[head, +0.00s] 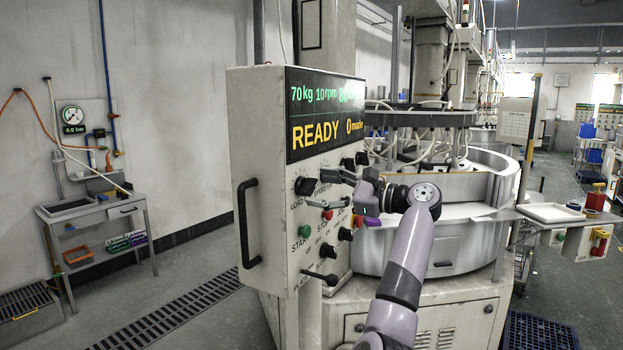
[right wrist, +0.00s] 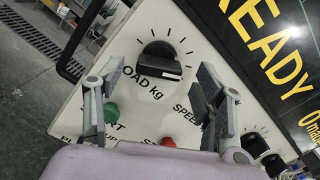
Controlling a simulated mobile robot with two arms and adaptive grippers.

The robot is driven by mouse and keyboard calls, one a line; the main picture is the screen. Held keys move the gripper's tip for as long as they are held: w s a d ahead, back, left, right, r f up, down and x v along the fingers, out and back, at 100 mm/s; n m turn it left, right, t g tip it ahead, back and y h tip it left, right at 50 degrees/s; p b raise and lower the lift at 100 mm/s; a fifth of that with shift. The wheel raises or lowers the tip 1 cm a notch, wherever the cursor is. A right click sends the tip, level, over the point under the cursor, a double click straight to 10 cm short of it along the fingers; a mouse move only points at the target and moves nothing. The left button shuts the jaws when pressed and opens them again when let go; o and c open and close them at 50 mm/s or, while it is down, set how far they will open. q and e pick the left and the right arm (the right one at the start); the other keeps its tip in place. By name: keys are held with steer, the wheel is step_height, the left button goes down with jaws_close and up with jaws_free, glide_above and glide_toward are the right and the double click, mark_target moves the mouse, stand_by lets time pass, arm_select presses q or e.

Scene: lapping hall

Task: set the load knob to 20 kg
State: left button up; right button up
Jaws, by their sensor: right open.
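The load knob (head: 303,186) is a black round knob at the upper left of the control panel (head: 275,150), under the display. In the right wrist view the knob (right wrist: 160,60) has a bar-shaped grip, tick marks around it and the label "LOAD kg" below. The display (head: 325,115) reads 70 kg, 10 rpm, READY and 0 made. My right gripper (head: 324,188) is open in front of the panel, close to the knob. In the right wrist view its fingers (right wrist: 155,78) stand apart to either side of and below the knob, with nothing between them held. My left gripper is out of view.
A green start button (right wrist: 110,112) and a red stop button (right wrist: 167,142) sit below the knob, near my fingers. More black knobs (head: 345,234) are on the panel. A black handle (head: 247,222) projects from the cabinet's side. A round lapping machine (head: 440,240) stands at right.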

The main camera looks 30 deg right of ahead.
mark_target(314, 188)
steer(key=shift+p+x, duration=0.3)
steer(key=shift+x, duration=0.9)
steer(key=shift+w+a, duration=0.25)
steer(key=shift+w, duration=0.2)
steer(key=c, duration=1.2)
steer(key=shift+o, duration=0.2)
